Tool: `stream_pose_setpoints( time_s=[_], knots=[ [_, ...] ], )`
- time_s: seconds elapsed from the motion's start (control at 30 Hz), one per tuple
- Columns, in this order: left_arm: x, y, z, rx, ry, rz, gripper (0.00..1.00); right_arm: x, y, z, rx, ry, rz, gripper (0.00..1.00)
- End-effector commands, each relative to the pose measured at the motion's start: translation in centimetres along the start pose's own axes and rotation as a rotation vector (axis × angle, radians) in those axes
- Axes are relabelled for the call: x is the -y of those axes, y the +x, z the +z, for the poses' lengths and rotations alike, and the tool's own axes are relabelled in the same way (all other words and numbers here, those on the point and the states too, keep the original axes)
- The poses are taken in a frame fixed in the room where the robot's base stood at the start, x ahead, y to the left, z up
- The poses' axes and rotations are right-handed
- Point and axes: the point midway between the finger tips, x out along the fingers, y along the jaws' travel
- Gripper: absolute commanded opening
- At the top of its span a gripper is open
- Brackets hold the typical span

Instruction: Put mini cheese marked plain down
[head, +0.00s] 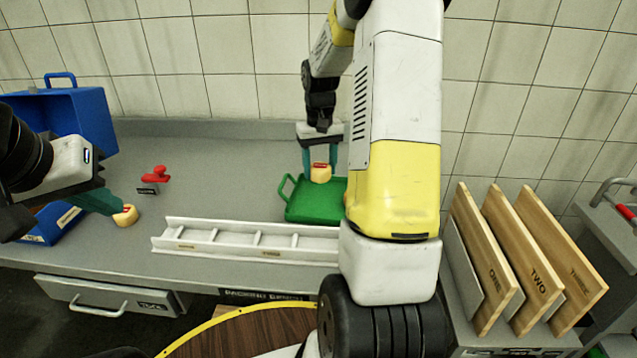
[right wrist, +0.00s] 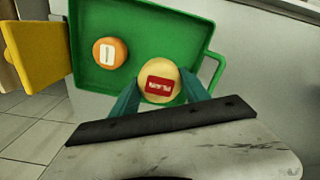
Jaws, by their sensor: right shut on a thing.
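My right gripper (head: 320,165) is shut on a pale yellow mini cheese (head: 320,175) with a red label, held over the green tray (head: 296,211). In the right wrist view this cheese (right wrist: 160,84) sits between the teal fingertips near the rim of the green tray (right wrist: 190,22). The label's word is too small to read surely. An orange mini cheese (right wrist: 110,53) with a white label lies inside the tray. My left gripper (head: 116,206) is at the left, its fingertips at another yellow cheese (head: 126,216) with a red label. Whether it grips that cheese is unclear.
A white divided rack (head: 250,240) lies along the bench front. A blue crate (head: 90,112) stands back left, and a blue tray (head: 48,226) lies below my left arm. A red object (head: 154,174) stands mid-bench. Wooden boards (head: 530,255) stand at right. The back middle is clear.

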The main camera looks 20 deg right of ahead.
Motion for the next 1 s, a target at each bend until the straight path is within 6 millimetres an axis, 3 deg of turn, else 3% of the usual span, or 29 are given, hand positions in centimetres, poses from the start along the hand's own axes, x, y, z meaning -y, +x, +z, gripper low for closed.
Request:
stream_pose_setpoints(
  time_s=[0.13, 0.37, 0.57, 0.93, 0.97, 1.0],
  knots=[
    [0.0, 0.0, 0.0, 0.000, 0.000, 0.000, 0.00, 0.1, 2.8, 0.1, 0.004, 0.001, -0.001, 0.09],
    [0.0, 0.0, 0.0, 0.000, 0.000, 0.000, 0.00, 0.0, 4.7, 0.1, 0.002, 0.001, 0.000, 0.09],
    [0.0, 0.0, 0.0, 0.000, 0.000, 0.000, 0.00, 0.1, 7.4, 0.1, 0.003, 0.001, -0.001, 0.09],
    [0.0, 0.0, 0.0, 0.000, 0.000, 0.000, 0.00, 0.1, 8.0, 0.0, 0.000, 0.001, 0.000, 0.09],
    [0.0, 0.0, 0.0, 0.000, 0.000, 0.000, 0.00, 0.1, 8.0, 0.0, 0.000, 0.001, 0.000, 0.56],
    [0.0, 0.0, 0.0, 0.000, 0.000, 0.000, 0.00, 0.1, 8.0, 0.0, 0.000, 0.001, 0.000, 0.63]
  ],
)
